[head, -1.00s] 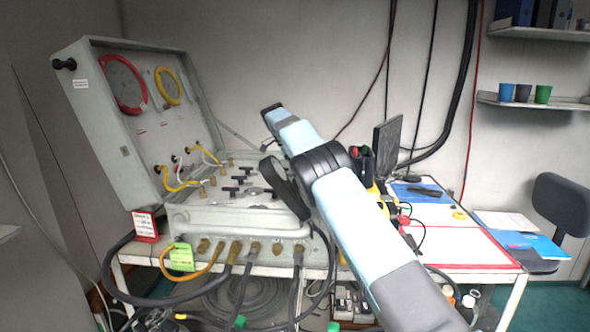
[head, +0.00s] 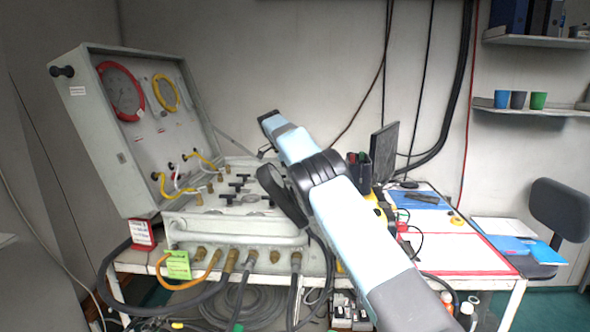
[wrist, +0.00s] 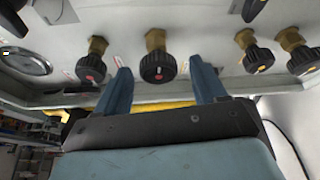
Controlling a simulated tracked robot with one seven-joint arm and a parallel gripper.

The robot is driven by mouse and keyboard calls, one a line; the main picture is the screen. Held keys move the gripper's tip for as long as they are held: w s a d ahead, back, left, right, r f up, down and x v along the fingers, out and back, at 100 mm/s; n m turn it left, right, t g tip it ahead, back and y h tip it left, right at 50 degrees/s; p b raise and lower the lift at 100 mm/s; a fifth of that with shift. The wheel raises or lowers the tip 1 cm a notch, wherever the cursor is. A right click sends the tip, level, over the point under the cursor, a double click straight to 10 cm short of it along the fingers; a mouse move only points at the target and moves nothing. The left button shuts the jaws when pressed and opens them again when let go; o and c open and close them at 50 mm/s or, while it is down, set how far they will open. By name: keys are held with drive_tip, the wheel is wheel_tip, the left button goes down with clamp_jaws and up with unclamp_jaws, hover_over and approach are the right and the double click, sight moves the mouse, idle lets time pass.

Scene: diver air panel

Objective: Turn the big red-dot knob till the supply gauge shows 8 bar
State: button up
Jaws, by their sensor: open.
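In the wrist view a large black knob (wrist: 158,67) on a brass stem, with a small reddish mark on its face, sits between my fingertips. My gripper (wrist: 163,80) is open, one finger to each side of it, with visible gaps. A smaller black knob (wrist: 91,68) with a red dot is just left of the left finger. A round gauge (wrist: 25,60) is cut off at the left edge; its reading is too small to tell.
Two black knobs with yellow dots (wrist: 258,58) (wrist: 303,60) are right of my right finger. In the head view, the case lid (head: 100,150) stands open at left, with a red-ringed gauge (head: 123,92). Hoses (head: 240,290) hang in front. A monitor (head: 384,153) stands right of my arm.

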drive_tip(key=shift+r, duration=1.3)
drive_tip(key=shift+s+d+r, duration=0.15)
drive_tip(key=shift+s+r, duration=0.6)
drive_tip(key=shift+r, duration=0.2)
drive_tip(key=s+d+r, duration=0.3)
drive_tip(key=s+r, duration=0.5)
drive_tip(key=s, duration=0.4)
drive_tip(key=shift+d, duration=0.3)
drive_tip(key=shift+r, duration=0.1)
